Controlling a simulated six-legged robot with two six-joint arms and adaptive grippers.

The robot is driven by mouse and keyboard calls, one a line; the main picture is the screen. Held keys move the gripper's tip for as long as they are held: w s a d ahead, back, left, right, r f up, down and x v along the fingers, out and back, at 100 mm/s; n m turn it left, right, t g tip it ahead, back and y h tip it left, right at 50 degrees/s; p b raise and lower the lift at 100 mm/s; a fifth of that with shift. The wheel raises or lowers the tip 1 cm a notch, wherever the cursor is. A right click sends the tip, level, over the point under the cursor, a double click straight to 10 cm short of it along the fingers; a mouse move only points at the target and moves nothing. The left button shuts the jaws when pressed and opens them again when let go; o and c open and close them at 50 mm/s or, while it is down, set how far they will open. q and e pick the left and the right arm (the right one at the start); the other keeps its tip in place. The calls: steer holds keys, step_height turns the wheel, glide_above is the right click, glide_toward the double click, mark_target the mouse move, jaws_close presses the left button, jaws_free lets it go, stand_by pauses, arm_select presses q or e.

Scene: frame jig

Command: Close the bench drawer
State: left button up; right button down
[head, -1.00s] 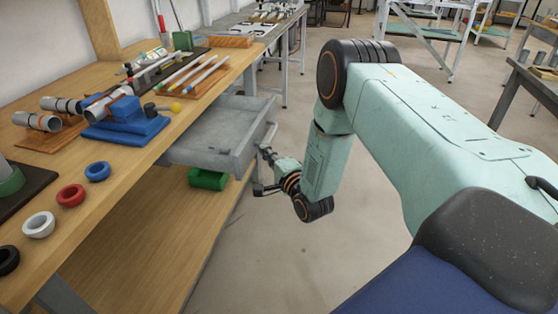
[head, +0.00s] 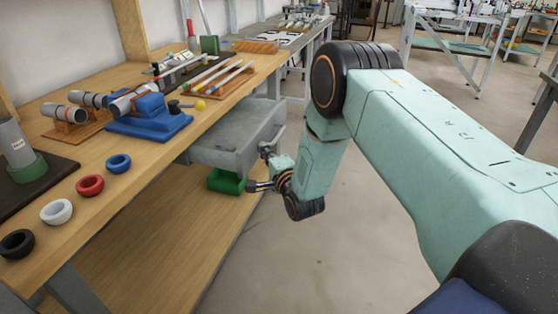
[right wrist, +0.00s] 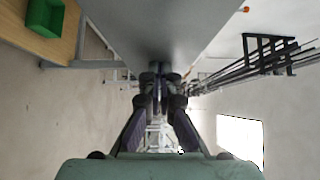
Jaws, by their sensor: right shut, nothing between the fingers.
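The grey metal bench drawer (head: 232,150) hangs under the wooden bench top in the head view and sticks out partway past its edge. Its inside is mostly hidden under the bench top. My right gripper (head: 266,153) is at the drawer's outer front face, near the handle (head: 277,137). It is shut with nothing in it. In the right wrist view the shut fingertips (right wrist: 157,72) lie against or just beside the grey drawer surface (right wrist: 155,25); contact is not clear. My left gripper is not in view.
On the bench top (head: 120,205) stand a blue fixture (head: 150,124), several coloured rings and pipe pieces. A green bin (head: 227,181) is on the lower shelf (head: 160,255), under the drawer; it also shows in the right wrist view (right wrist: 45,17).

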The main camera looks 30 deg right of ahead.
mark_target(216, 148)
steer(key=w+a+b, duration=0.2)
steer(key=w+a, duration=0.1)
steer(key=w+a+b, duration=0.2)
steer(key=w+a, duration=0.1)
steer(key=w, duration=0.1)
steer(key=w+a+b, duration=0.3)
steer(key=w+a, duration=0.1)
steer(key=shift+w+f, duration=0.1)
steer(key=shift+w, duration=0.15)
steer(key=shift+w+a, duration=0.1)
steer(key=shift+w, duration=0.05)
steer(key=shift+a+r, duration=0.1)
steer(key=shift+r, duration=0.2)
steer(key=shift+w+r, duration=0.1)
